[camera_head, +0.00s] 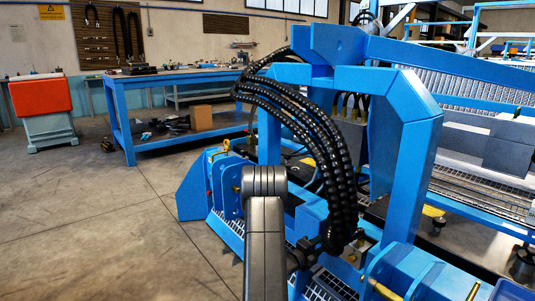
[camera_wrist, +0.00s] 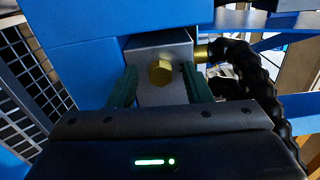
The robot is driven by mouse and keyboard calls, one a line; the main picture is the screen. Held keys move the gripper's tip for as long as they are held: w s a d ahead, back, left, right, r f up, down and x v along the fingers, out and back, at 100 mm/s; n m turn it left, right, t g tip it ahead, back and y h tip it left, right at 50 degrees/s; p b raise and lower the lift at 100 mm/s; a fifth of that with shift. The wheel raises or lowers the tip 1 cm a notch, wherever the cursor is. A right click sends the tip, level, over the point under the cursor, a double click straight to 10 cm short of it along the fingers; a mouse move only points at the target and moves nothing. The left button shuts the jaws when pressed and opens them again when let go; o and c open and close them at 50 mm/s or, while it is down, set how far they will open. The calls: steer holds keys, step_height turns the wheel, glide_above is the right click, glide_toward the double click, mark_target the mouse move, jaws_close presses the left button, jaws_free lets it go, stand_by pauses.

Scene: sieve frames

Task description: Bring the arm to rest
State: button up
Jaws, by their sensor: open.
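My gripper (camera_wrist: 159,69) shows in the wrist view with its two green fingers apart. A grey metal block (camera_wrist: 150,46) with a brass hex bolt (camera_wrist: 160,72) on its face lies between or just beyond the fingers. I cannot tell whether the fingers touch it. A brass fitting and a black ribbed hose (camera_wrist: 235,60) come off the block's right side. In the head view my grey arm reaches forward from the bottom middle toward the blue machine frame (camera_head: 408,150). My gripper is hidden there behind my arm.
Black ribbed hoses (camera_head: 310,130) arch down the machine close to my arm. Blue steel panels and metal grating surround the gripper. A blue workbench (camera_head: 180,82) and a red-topped stand (camera_head: 42,96) are at the back left. The concrete floor at left is clear.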

stand_by(0.4)
steer(key=p+v, duration=0.4)
steer(key=v, duration=1)
steer(key=b+x, duration=0.4)
steer(key=x, duration=0.9)
steer(key=shift+w+d+f, duration=0.15)
steer(key=shift+d, duration=0.15)
steer(key=shift+w+d+n, duration=0.15)
steer(key=shift+w+n, duration=0.05)
steer(key=shift+n, duration=0.1)
steer(key=n, duration=0.4)
steer(key=shift+n, duration=0.3)
steer(key=n+p, duration=0.2)
steer(key=n, duration=0.1)
steer(key=shift+s, duration=0.1)
steer(key=n+p, duration=0.7)
steer(key=shift+s+p, duration=0.1)
steer(key=shift+p, duration=0.2)
steer(key=n+p, duration=0.3)
steer(key=p, duration=0.1)
steer(key=shift+d+n, duration=0.1)
steer(key=shift+n, duration=0.3)
steer(key=shift+s, duration=0.1)
